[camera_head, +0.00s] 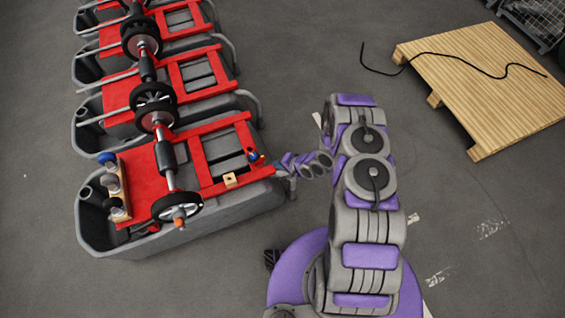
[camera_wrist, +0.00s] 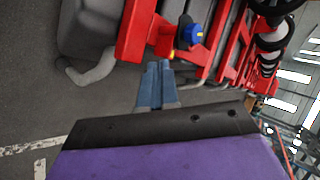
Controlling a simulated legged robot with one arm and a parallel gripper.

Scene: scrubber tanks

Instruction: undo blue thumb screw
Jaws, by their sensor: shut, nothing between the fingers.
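The blue thumb screw (camera_wrist: 192,34) shows in the wrist view on the red frame (camera_wrist: 136,32), just beyond and to the right of my fingertips. It is also a small blue spot (camera_head: 253,155) near the right end of the nearest tank in the head view. My gripper (camera_wrist: 158,64) is shut and empty, its two blue-grey fingers together. The fingertips are close to the red bracket below the screw. The picture does not show clearly whether they touch it.
The nearest grey tank (camera_head: 205,217) carries a red frame, a shaft with wheels and a wooden block (camera_head: 230,180). Several similar tanks stand behind it. A wooden pallet (camera_head: 490,85) with a black cable (camera_head: 440,54) lies at the right.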

